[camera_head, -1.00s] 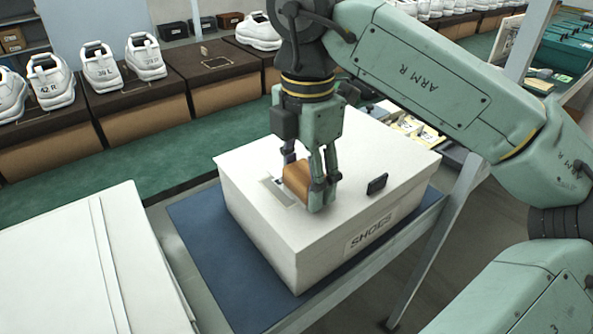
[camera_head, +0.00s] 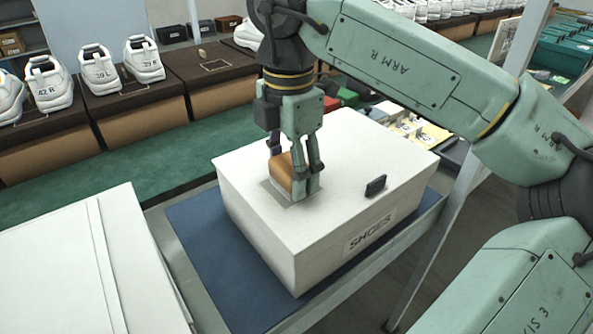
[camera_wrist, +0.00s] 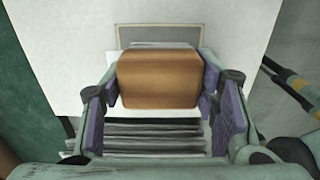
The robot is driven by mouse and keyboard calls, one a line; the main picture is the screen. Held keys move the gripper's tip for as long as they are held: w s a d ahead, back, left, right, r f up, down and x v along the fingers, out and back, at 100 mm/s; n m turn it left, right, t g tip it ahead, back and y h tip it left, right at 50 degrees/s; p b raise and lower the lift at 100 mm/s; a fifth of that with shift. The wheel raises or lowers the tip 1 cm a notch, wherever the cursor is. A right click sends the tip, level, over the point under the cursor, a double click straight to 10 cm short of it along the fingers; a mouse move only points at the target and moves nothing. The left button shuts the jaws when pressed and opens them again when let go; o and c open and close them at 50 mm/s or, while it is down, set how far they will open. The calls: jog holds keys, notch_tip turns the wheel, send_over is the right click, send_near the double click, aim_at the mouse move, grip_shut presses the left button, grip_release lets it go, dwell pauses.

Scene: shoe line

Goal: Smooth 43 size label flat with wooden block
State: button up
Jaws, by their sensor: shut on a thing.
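A white shoe box (camera_head: 335,165) marked SHOES stands on a blue mat (camera_head: 215,260), lid closed. My gripper (camera_head: 293,185) is shut on an orange-brown wooden block (camera_head: 283,172) over the left part of the lid. The block also shows between the finger pads in the wrist view (camera_wrist: 160,78). It is low at the lid, over the label area; I cannot tell how firmly it presses. A white label with dark stripes (camera_wrist: 155,137) shows below the block in the wrist view; its middle is hidden and no 43 is readable. A grey rectangle (camera_wrist: 190,36) shows beyond the block.
A small dark object (camera_head: 376,186) sits on the lid's right part. A large white box (camera_head: 80,260) stands at the left. White shoes (camera_head: 98,69) stand on brown boxes behind a green strip (camera_head: 150,150). Small coloured items (camera_head: 400,115) lie behind the box.

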jog(key=shift+f, duration=0.1)
jog(key=shift+r+p, duration=2.05)
jog(key=shift+r, duration=1)
jog(key=shift+r, duration=0.1)
jog(key=shift+r+p, duration=1.1)
jog(key=shift+r, duration=0.4)
jog(key=shift+f, duration=0.1)
